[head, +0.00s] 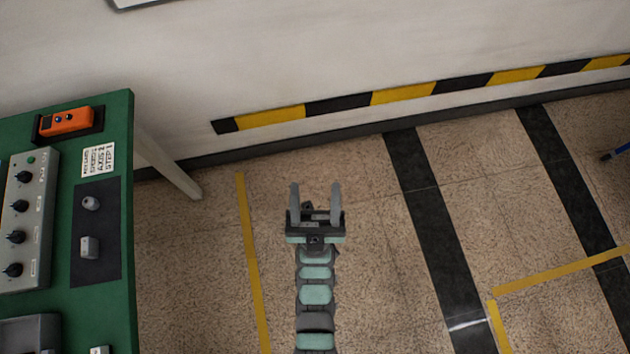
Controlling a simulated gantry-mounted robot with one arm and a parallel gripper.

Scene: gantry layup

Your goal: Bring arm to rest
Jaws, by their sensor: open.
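My gripper (315,190) is in the lower middle of the head view, at the end of my arm. Its two grey fingers point up in the picture, toward the wall, and stand apart with nothing between them. Behind it, the arm runs straight down to the lower edge of the picture. The gripper shows against the bare floor (370,290), well to the right of the green table. How high it is above the floor is hard to tell.
A green table (122,230) at the left bears a grey box with black knobs (27,220), an orange device (66,121) and a dark mat (105,250) with small grey parts. A wall (350,60) with a yellow-black stripe stands beyond. Taped floor around my arm is clear.

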